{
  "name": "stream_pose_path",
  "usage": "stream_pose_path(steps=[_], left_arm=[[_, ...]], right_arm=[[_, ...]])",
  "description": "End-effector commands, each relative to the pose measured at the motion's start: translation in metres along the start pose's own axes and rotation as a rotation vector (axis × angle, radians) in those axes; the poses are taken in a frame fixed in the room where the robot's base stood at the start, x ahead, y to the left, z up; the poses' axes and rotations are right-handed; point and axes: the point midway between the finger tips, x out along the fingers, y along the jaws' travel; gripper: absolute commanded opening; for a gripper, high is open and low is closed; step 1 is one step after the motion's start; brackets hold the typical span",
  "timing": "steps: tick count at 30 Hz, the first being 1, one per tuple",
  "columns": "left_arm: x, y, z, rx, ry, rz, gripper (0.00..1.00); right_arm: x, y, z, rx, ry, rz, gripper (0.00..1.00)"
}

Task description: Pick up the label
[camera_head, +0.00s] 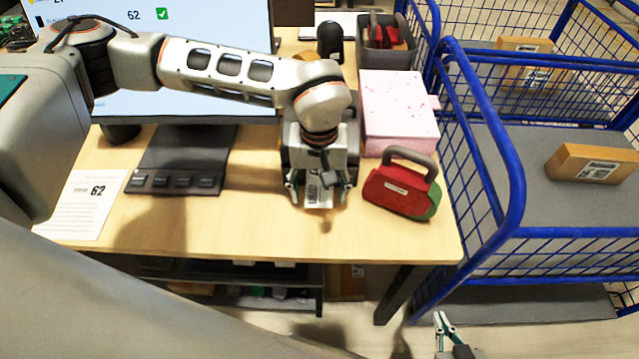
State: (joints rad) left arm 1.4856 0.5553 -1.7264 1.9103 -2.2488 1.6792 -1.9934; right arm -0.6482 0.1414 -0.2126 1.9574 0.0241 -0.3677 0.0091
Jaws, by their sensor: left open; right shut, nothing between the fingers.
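The label (319,196) is a small white piece with dark print, at the front of a dark grey device (292,158) on the table, mostly behind my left gripper. My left gripper (318,201) points down over it, open, with one finger on each side of the label. I cannot tell whether the fingers touch it. My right gripper (443,332) is at the bottom edge, shut and empty, below and in front of the table's right corner.
A monitor (200,105) and a printed sheet (82,205) are on the left. A blue wire cart (505,190) with cardboard boxes (592,163) borders the table (270,235).

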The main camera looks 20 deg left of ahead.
Motion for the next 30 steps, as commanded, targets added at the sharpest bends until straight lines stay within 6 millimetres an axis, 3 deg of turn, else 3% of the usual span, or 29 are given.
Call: stream_pose_path(steps=[29,30], left_arm=[[0.0048,0.0001,-0.0001,0.0,0.0,0.001,0.61],[0.0047,0.0001,-0.0001,0.0,0.0,0.001,0.54]], right_arm=[[0.0001,-0.0001,-0.0029,0.003,0.006,0.001,0.0],[0.0001,-0.0002,-0.0025,0.003,0.006,0.001,0.0]])
